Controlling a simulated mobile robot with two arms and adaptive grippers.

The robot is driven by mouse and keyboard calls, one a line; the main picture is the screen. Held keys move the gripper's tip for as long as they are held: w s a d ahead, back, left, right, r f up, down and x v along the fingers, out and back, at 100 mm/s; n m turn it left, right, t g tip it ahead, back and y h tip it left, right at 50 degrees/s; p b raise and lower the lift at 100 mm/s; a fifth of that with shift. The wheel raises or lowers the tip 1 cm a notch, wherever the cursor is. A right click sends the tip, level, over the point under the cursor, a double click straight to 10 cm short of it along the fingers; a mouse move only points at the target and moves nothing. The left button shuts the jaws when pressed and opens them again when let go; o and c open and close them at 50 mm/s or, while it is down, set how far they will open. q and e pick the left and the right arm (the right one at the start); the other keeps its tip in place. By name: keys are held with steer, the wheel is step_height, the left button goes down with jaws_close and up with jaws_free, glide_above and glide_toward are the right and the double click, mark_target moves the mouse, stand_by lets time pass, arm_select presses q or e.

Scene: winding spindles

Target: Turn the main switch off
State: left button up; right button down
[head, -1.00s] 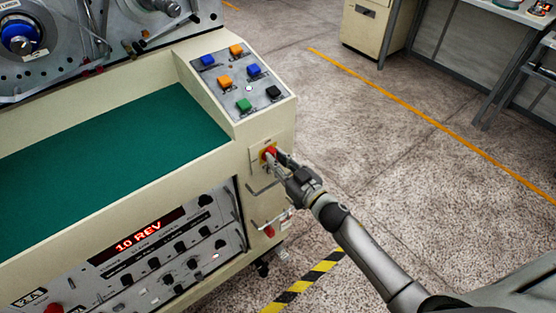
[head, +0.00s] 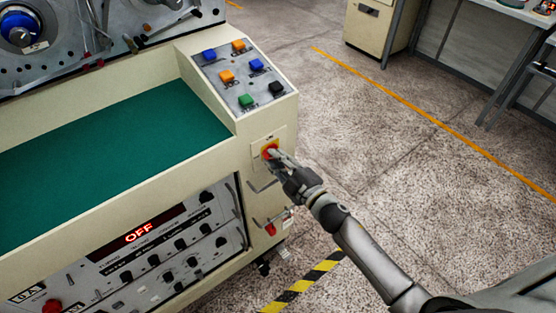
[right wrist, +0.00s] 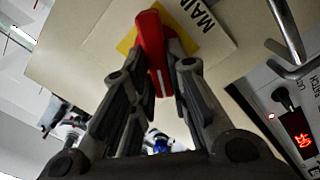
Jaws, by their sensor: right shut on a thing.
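The main switch is a red handle (head: 268,151) on a yellow plate, on the cream end face of the machine in the head view. In the right wrist view the red handle (right wrist: 153,50) stands between my right gripper's fingers, in front of the yellow patch and a label reading "MAI". My right gripper (head: 277,159) is shut on the red handle; its fingertips (right wrist: 158,70) lie on both sides of it. The machine's display (head: 139,233) reads "OFF" in red. My left gripper is not in view.
A sloped panel with several coloured buttons (head: 240,75) sits above the switch. A metal bar handle (head: 264,187) and a small red part (head: 270,229) are below it. A green work surface (head: 110,130) lies left. Open floor (head: 400,170) is at the right.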

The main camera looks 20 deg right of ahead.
steer(key=n, duration=0.2)
steer(key=n+b, duration=0.1)
steer(key=n, duration=0.1)
steer(key=n+b, duration=0.1)
steer(key=n, duration=0.1)
steer(key=shift+a+f+n, duration=0.15)
steer(key=shift+f+n, duration=0.15)
steer(key=shift+f, duration=0.1)
stand_by(0.4)
steer(key=c, duration=1.4)
jaws_free()
steer(key=shift+s, duration=0.1)
steer(key=v, duration=1.2)
steer(key=shift+r, duration=0.1)
